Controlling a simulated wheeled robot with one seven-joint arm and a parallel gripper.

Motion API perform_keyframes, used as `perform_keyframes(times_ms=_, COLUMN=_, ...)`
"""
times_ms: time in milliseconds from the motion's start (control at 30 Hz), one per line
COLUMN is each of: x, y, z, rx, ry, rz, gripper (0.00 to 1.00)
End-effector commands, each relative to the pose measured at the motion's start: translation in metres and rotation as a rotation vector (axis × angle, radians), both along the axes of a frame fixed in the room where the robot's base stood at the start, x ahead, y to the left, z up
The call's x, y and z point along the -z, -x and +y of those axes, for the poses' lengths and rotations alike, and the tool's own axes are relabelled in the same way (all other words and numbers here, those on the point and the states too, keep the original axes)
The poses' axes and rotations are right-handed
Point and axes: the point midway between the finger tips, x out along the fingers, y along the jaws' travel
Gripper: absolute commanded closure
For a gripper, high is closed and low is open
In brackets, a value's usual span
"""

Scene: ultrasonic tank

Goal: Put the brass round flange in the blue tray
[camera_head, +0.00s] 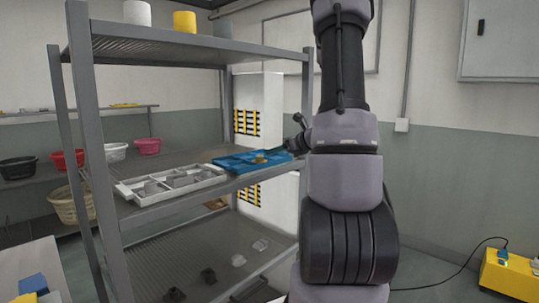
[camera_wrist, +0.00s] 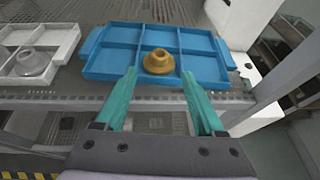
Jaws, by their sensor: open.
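The brass round flange (camera_wrist: 159,61) lies in the blue tray (camera_wrist: 110,57), in a near middle part of it, as the wrist view shows. The flange also shows in the head view (camera_head: 260,158) as a small yellow spot on the blue tray (camera_head: 232,163). The tray has several compartments and rests on the middle shelf of a metal rack. My gripper (camera_wrist: 160,82) has two green fingers set wide apart, with nothing between them. The fingertips are on the near side of the flange, one to its left and one to its right. In the head view my arm hides most of the gripper.
A white tray (camera_head: 125,190) with grey parts sits left of the blue one on the same shelf. The rack's front shelf edge (camera_wrist: 60,102) runs just below the trays. A rack post (camera_head: 92,130) stands at the left. Loose parts lie on the lower shelf (camera_head: 222,268).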

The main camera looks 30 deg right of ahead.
Motion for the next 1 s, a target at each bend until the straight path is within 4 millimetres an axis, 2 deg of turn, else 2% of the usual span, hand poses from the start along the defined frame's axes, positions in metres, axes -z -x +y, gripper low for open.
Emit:
perform_keyframes(times_ms=167, x=-0.007, y=0.016, z=-0.003, rx=-0.005, ry=0.004, rz=0.000, gripper=0.29)
perform_keyframes(times_ms=267, x=-0.019, y=0.021, z=0.014, rx=-0.068, ry=0.047, rz=-0.009, gripper=0.29)
perform_keyframes(times_ms=367, x=-0.042, y=0.033, z=0.061, rx=-0.241, ry=0.170, rz=-0.027, gripper=0.29)
perform_keyframes(times_ms=400, x=-0.053, y=0.042, z=0.086, rx=-0.337, ry=0.243, rz=-0.040, gripper=0.29)
perform_keyframes(times_ms=467, x=-0.068, y=0.062, z=0.124, rx=-0.497, ry=0.379, rz=-0.062, gripper=0.29)
perform_keyframes(times_ms=500, x=-0.077, y=0.078, z=0.148, rx=-0.607, ry=0.478, rz=-0.080, gripper=0.29)
perform_keyframes(times_ms=600, x=-0.091, y=0.123, z=0.194, rx=-0.867, ry=0.745, rz=-0.130, gripper=0.29)
perform_keyframes(times_ms=700, x=-0.100, y=0.169, z=0.220, rx=-1.099, ry=1.034, rz=-0.187, gripper=0.29)
perform_keyframes(times_ms=833, x=-0.110, y=0.219, z=0.230, rx=-1.335, ry=1.412, rz=-0.258, gripper=0.29)
perform_keyframes(times_ms=900, x=-0.114, y=0.238, z=0.228, rx=-1.421, ry=1.593, rz=-0.286, gripper=0.29)
perform_keyframes(times_ms=1000, x=-0.122, y=0.255, z=0.222, rx=-1.501, ry=1.798, rz=-0.313, gripper=0.29)
